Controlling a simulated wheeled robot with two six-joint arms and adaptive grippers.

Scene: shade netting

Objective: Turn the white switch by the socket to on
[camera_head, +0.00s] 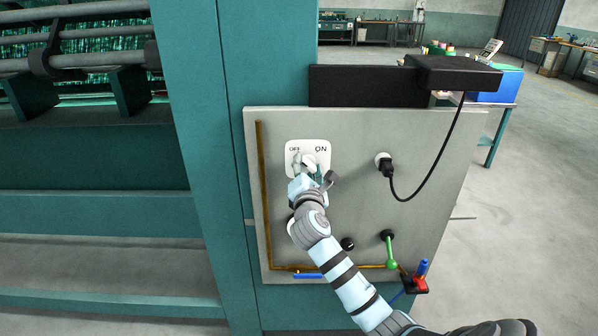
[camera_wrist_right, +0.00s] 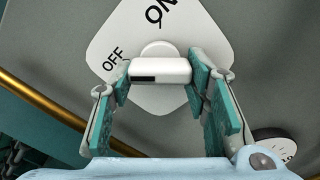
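The white switch (camera_head: 309,160) sits on a white plate marked OFF at left and ON at right, on a grey panel. In the right wrist view the switch (camera_wrist_right: 160,71) is a white bar knob with a black mark at its end nearer the OFF label. My right gripper (camera_head: 306,175) reaches it from below. In the wrist view its two teal-padded fingers (camera_wrist_right: 159,80) sit at both ends of the knob and appear to touch it. In the head view the gripper hides part of the knob. My left gripper is not in view.
A black plug (camera_head: 386,168) sits in the socket right of the switch, its cable running up to a black box (camera_head: 455,72). A brown pipe (camera_head: 264,200) runs along the panel's left and lower edges. A green lever (camera_head: 390,250) and a blue-handled valve (camera_head: 422,268) are lower right.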

